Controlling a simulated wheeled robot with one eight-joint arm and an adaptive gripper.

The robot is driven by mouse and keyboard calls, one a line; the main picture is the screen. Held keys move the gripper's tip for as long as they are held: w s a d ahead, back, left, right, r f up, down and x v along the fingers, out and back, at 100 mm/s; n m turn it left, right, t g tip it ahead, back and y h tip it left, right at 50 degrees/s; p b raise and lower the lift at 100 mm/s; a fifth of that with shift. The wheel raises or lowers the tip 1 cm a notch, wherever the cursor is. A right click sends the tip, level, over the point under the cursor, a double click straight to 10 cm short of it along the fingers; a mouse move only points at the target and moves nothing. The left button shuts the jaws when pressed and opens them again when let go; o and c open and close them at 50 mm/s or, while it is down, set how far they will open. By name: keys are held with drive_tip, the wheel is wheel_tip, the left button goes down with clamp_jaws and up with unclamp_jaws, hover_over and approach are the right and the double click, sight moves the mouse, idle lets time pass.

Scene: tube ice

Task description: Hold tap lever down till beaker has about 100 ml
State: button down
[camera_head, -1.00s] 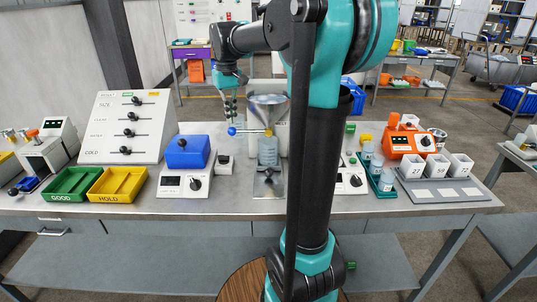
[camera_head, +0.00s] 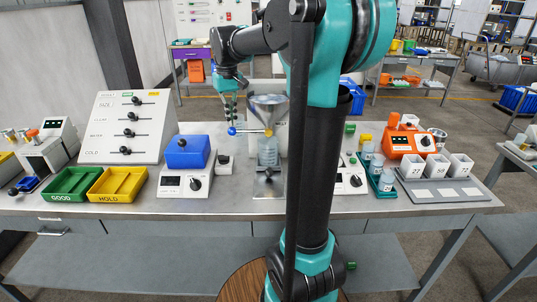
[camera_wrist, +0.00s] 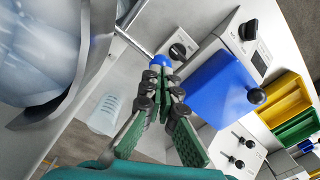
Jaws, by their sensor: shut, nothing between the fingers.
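The tap lever has a blue ball end (camera_head: 232,131) on a thin rod reaching left from the brass tap (camera_head: 268,132), and it looks about level. The ball also shows in the wrist view (camera_wrist: 161,61). The clear beaker (camera_head: 268,154) stands upright under the tap; in the wrist view it shows graduation marks (camera_wrist: 104,115), but I cannot read a water level. My gripper (camera_head: 231,120) is shut and empty, pointing down just above the ball. In the wrist view the fingertips (camera_wrist: 160,75) are right by the ball; I cannot tell whether they touch.
A blue-topped device (camera_head: 188,152) is to the left, with yellow (camera_head: 118,184) and green (camera_head: 72,184) trays beyond.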

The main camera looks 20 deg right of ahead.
sight(232, 132)
drive_tip(key=shift+f, duration=2.65)
idle(5.3)
